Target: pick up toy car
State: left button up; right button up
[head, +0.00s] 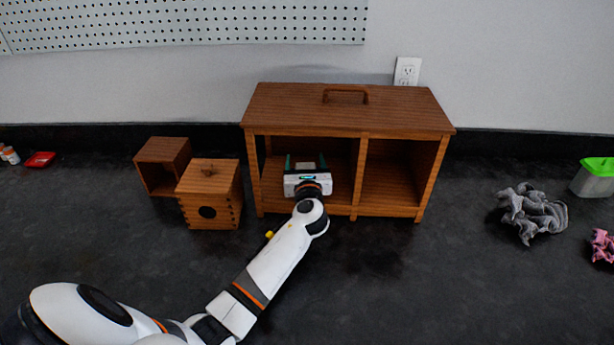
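My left gripper (305,163) reaches into the left compartment of a wooden two-compartment box (349,112) with a handle on top. Its two dark green fingers stand wide apart, pointing to the back of the compartment. I cannot make out a toy car; the gripper body and arm hide part of that compartment, and what lies between the fingers is too small to tell. A small yellow thing (269,234) shows beside my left forearm; I cannot tell what it is. My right gripper is not in view.
A small open wooden box (163,157) and a lidded wooden box with a round hole (209,208) stand left of the big box. Grey crumpled cloth (531,213), a green-lidded container (595,177) and a pink item (603,246) lie right. A red tray (40,159) is far left.

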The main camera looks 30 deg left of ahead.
pick_arm(q)
jog(key=c, duration=0.9)
jog(key=shift+c, duration=0.3)
jog(key=shift+r, duration=0.1)
